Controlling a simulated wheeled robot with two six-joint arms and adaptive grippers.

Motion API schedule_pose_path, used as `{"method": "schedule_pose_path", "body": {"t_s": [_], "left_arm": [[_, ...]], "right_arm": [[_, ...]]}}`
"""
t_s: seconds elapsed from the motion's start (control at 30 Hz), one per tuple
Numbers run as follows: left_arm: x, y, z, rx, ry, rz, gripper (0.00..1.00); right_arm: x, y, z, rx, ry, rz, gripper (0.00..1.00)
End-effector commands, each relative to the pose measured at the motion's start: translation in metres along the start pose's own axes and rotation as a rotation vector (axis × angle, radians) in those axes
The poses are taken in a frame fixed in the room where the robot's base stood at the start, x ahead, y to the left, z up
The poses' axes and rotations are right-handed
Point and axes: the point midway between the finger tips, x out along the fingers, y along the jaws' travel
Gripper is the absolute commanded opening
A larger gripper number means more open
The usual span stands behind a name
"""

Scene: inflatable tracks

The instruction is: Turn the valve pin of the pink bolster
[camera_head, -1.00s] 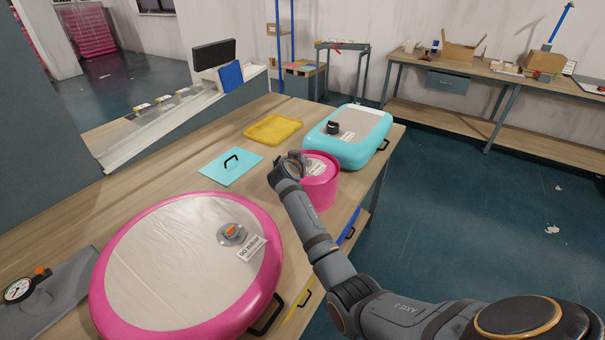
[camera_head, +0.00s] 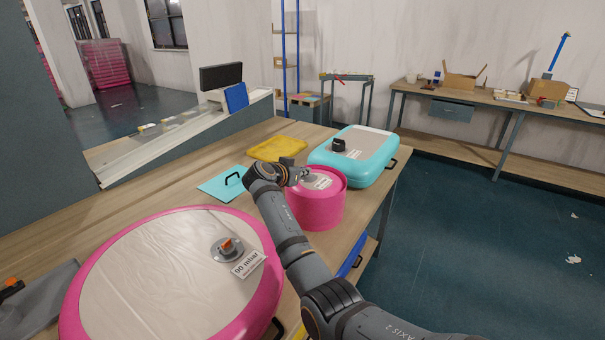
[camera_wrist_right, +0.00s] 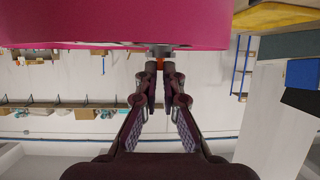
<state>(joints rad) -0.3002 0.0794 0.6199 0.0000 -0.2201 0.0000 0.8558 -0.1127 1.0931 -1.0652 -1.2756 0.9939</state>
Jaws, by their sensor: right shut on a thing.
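The pink bolster (camera_head: 317,207) stands upright on the wooden table as a short pink cylinder, with a pale top and a white label. My right gripper (camera_head: 303,174) is at the left side of its top, with the wrist to the left of it. In the right wrist view the bolster (camera_wrist_right: 110,25) fills the top. My right gripper (camera_wrist_right: 160,76) is shut there on the small orange valve pin (camera_wrist_right: 160,63), which sits at a dark valve fitting. The fingertips hide part of the pin, and its turn angle cannot be told. My left gripper is not in view.
A large round pink cushion (camera_head: 165,280) with an orange-pinned valve lies in front. A turquoise cushion (camera_head: 374,150) with a black knob is behind the bolster. A turquoise plate (camera_head: 215,188) with a handle and a yellow tray (camera_head: 276,149) lie to the left.

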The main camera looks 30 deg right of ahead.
Motion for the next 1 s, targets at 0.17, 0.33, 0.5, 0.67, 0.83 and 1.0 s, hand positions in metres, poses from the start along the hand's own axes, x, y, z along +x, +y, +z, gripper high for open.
{"method": "schedule_pose_path", "body": {"t_s": [0.17, 0.33, 0.5, 0.67, 0.83, 1.0], "left_arm": [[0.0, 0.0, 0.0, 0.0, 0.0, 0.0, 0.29], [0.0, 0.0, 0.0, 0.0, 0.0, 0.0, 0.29], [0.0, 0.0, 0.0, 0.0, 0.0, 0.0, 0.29], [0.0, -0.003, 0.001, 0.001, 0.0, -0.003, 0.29], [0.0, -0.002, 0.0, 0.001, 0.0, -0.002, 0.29], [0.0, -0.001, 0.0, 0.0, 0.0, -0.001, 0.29]], "right_arm": [[0.001, 0.001, 0.001, -0.001, -0.001, 0.001, 0.13], [0.001, 0.001, 0.001, -0.001, 0.0, 0.001, 0.29], [0.001, 0.0, 0.0, -0.001, 0.0, 0.0, 0.29], [-0.009, -0.001, 0.001, 0.001, -0.001, -0.002, 0.29], [-0.042, -0.001, 0.002, 0.001, -0.002, -0.003, 0.29], [-0.067, 0.0, 0.001, -0.001, -0.002, -0.001, 0.29]]}}
